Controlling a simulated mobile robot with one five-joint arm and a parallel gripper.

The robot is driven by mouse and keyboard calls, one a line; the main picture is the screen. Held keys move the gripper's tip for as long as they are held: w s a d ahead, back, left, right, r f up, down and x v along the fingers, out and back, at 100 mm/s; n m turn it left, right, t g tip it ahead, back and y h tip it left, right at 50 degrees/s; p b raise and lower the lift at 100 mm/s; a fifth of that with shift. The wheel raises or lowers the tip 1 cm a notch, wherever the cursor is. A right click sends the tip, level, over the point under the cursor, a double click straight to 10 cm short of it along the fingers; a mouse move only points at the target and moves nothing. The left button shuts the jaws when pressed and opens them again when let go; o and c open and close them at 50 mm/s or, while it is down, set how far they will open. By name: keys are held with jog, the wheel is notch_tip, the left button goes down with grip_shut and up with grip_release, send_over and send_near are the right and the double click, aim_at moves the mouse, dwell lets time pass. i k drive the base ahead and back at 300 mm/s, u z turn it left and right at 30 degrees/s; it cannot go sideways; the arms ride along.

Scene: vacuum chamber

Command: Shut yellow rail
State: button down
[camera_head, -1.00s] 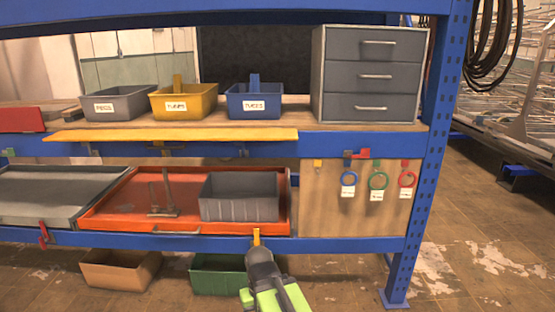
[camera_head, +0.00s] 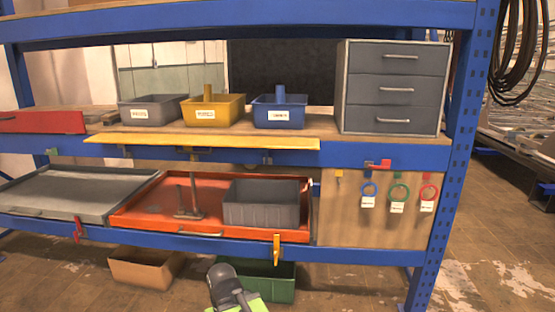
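A long flat yellow rail (camera_head: 205,143) juts out along the front of the middle shelf, below the bins. A small yellow latch (camera_head: 277,250) hangs upright on the lower blue beam, at the front right of the orange tray. My gripper (camera_head: 222,272) is at the bottom of the picture, dark grey with a green arm part behind it. It is below the lower beam and left of the yellow latch, apart from it in the picture. Its fingers are not clear, so I cannot tell whether it is open.
An orange tray (camera_head: 140,212) holds a grey bin (camera_head: 262,204); a grey tray (camera_head: 75,187) lies left of it. A green bin (camera_head: 275,283) and a brown box (camera_head: 145,267) stand on the floor underneath. A drawer unit (camera_head: 393,88) stands at right. Floor at the right is clear.

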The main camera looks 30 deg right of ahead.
aim_at(293, 143)
jog(key=i, duration=1)
jog(key=u, duration=0.05)
